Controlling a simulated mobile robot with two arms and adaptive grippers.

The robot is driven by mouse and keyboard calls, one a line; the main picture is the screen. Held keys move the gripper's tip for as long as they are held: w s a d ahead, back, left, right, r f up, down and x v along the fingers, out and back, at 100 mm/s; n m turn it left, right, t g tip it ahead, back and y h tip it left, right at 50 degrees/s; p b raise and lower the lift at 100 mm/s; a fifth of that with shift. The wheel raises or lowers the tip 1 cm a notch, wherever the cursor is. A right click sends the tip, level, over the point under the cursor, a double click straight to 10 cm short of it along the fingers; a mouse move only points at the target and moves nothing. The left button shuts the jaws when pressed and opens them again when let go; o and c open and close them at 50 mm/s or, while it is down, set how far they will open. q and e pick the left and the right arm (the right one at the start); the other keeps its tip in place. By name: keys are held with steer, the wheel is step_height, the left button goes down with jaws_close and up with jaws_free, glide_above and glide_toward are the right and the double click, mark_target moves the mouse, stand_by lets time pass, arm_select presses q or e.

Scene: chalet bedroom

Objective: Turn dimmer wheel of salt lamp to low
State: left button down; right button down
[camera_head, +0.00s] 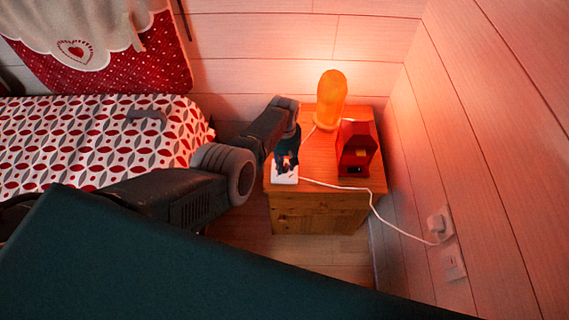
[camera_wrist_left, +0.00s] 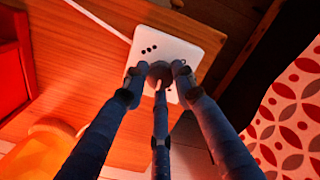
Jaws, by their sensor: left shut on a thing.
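The salt lamp (camera_head: 331,98) glows orange at the back of the wooden nightstand (camera_head: 310,215). Its white dimmer box (camera_head: 286,179) lies at the nightstand's front left corner, with a white cord running from it. In the left wrist view, the box (camera_wrist_left: 190,38) shows several black dots and a dark round dimmer wheel (camera_wrist_left: 160,73) with a pale mark. My left gripper (camera_head: 286,166) points down over the box. In the wrist view its fingers (camera_wrist_left: 159,79) are closed around the wheel. The lamp's lower part also shows in the wrist view (camera_wrist_left: 35,155). My right gripper is not in view.
A red chalet-shaped object (camera_head: 357,150) stands beside the lamp. The white cord (camera_head: 375,208) runs to a wall plug (camera_head: 438,225) at the right. A bed with a patterned cover (camera_head: 90,140) is at the left. The wooden wall closes off the right side.

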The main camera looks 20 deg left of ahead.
mark_target(284, 166)
arm_select(q)
steer(key=n, duration=0.3)
steer(key=shift+n, duration=2.1)
steer(key=c, duration=1.4)
jaws_free()
step_height(284, 166, up, 12)
steer(key=shift+f, duration=0.1)
